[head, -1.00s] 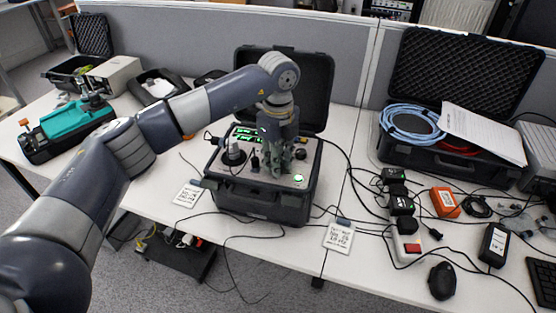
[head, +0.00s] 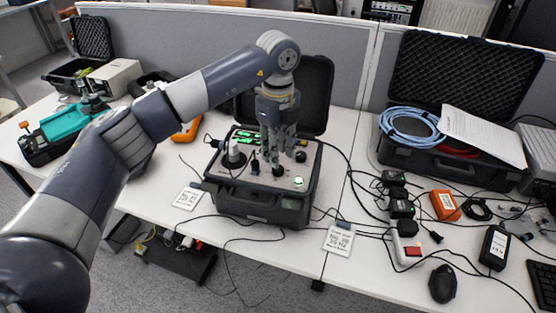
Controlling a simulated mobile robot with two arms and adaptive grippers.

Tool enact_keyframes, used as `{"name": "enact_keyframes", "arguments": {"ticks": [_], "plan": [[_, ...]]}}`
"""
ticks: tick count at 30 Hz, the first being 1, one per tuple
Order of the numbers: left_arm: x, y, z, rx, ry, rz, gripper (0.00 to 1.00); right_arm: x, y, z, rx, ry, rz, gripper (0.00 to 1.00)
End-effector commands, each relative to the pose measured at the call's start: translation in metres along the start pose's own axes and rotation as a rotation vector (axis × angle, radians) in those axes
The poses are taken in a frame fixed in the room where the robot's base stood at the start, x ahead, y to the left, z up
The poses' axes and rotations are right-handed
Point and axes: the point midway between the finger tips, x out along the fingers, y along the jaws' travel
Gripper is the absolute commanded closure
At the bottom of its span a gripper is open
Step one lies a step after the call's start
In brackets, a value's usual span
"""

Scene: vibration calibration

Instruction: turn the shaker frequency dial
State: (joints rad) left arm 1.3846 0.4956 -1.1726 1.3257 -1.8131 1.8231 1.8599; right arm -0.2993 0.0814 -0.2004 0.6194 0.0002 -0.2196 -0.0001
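The shaker unit is a black open case (head: 262,207) on the white table, with a grey control panel (head: 240,176). The panel carries green lit displays (head: 243,136), a black cylinder (head: 235,156) at its left and a green lit button (head: 298,181). Dark knobs show on the panel, one (head: 278,171) just below my gripper and one (head: 301,156) to its right. I cannot tell which is the frequency dial. My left gripper (head: 275,159) points down over the panel; its finger opening and any contact are unclear. My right gripper is out of view.
The case's raised lid (head: 318,95) stands behind my gripper. Cables and a printed card (head: 339,240) lie in front and to the right. An open case with blue hose (head: 410,128) is at the right. A teal device (head: 68,124) is at the left.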

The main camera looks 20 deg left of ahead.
Motion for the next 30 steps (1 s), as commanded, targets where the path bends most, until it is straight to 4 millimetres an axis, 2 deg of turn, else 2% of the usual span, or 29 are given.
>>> {"name": "enact_keyframes", "arguments": {"ticks": [1,6,12,30], "plan": [[-0.014,-0.001,0.000,0.000,-0.001,-0.004,0.67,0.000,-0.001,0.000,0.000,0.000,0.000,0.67],[-0.048,-0.001,0.000,0.000,0.000,-0.003,0.67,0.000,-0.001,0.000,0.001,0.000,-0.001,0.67],[-0.070,0.000,0.000,0.000,0.000,-0.001,0.67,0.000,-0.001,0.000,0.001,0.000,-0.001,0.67],[-0.075,0.000,0.000,0.000,0.000,0.000,0.67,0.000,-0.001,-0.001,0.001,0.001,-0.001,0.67]]}}
